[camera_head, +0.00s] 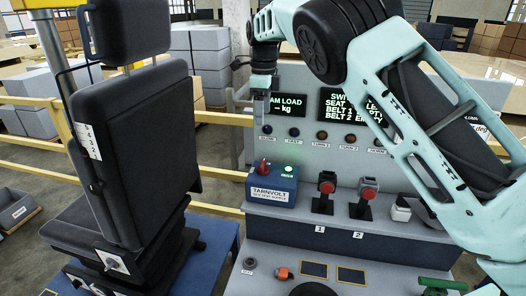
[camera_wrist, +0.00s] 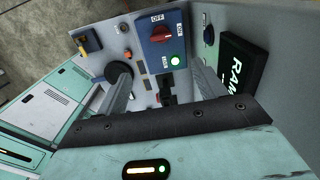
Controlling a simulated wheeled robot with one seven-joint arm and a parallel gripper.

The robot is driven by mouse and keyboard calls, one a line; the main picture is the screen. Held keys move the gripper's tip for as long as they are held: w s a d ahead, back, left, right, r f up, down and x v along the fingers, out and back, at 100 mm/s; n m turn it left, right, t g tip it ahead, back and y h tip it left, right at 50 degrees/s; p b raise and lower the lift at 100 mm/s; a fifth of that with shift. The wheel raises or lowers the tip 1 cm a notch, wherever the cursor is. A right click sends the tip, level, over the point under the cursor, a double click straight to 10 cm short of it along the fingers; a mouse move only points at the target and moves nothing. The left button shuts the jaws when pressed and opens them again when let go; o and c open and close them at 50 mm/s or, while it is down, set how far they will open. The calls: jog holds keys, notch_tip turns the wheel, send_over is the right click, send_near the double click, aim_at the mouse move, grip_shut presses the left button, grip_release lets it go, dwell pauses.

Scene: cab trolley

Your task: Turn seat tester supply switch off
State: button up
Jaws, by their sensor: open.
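The seat tester supply is a blue box (camera_head: 271,187) labelled TARNVOLT, on the grey console's upper ledge. Its red knob (camera_head: 264,167) stands on top, beside a lit green lamp (camera_head: 288,169). In the wrist view the box (camera_wrist: 150,53) shows its red knob (camera_wrist: 162,34) near OFF and ON markings, with the green lamp (camera_wrist: 174,60) lit. The knob's exact setting is hard to read. My gripper (camera_head: 262,105) hangs above and behind the box, in front of the display panel. In the wrist view my gripper (camera_wrist: 158,68) has its fingers spread, with nothing held between them.
Two red-topped buckle stands (camera_head: 326,188) (camera_head: 364,194) stand right of the box. A black seat (camera_head: 130,150) is at the left. The upright panel with a RAM LOAD display (camera_head: 290,105) rises behind the box. Yellow rails (camera_head: 215,117) run behind.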

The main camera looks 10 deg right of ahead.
aim_at(263, 162)
notch_tip(263, 162, down, 17)
jog(key=p, duration=0.6)
jog(key=shift+f, duration=0.15)
jog(key=c, duration=1)
